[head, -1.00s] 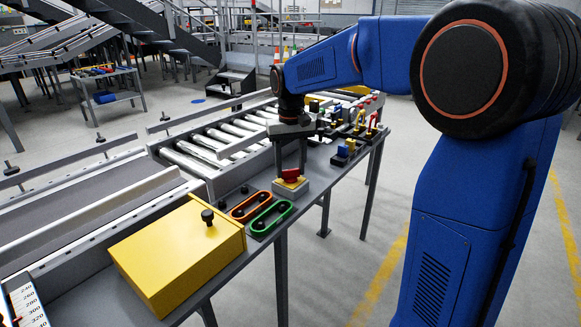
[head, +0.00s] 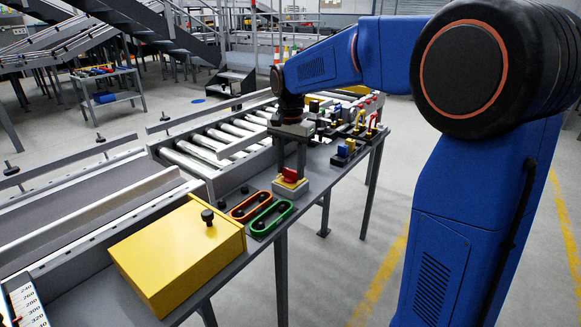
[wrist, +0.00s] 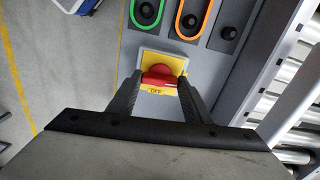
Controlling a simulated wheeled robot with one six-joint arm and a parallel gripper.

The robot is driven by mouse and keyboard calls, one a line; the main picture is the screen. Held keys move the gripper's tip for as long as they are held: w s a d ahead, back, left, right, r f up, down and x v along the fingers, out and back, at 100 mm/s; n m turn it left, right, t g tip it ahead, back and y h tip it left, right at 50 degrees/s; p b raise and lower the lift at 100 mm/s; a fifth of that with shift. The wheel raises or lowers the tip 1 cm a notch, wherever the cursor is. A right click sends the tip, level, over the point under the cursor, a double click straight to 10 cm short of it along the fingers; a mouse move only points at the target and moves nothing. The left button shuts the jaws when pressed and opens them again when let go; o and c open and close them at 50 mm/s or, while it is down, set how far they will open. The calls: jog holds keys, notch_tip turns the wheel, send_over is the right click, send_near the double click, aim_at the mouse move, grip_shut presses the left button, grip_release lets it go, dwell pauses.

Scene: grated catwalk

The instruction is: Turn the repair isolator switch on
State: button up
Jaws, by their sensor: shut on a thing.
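The repair isolator switch is a grey box (head: 289,192) with a yellow plate (wrist: 174,61) and a red rotary handle (head: 291,175), on the bench in the head view. In the wrist view the red handle (wrist: 159,76) lies roughly crosswise, with the word OFF readable on the plate just below it. My gripper (head: 291,166) points down over the switch. In the wrist view its two dark fingers (wrist: 159,82) are closed against the handle from both sides. The fingers hide part of the plate.
An orange-rimmed slot (head: 250,206) and a green-rimmed slot (head: 271,217) lie beside the switch. A yellow box with a black knob (head: 180,255) stands nearer on the bench. Small coloured devices (head: 345,150) stand beyond. A roller conveyor (head: 195,155) runs alongside.

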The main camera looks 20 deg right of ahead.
jog(key=shift+m, duration=0.6)
jog(key=o, duration=1.1)
jog(key=shift+c, duration=0.2)
notch_tip(320, 180, up, 17)
jog(key=shift+r, duration=0.2)
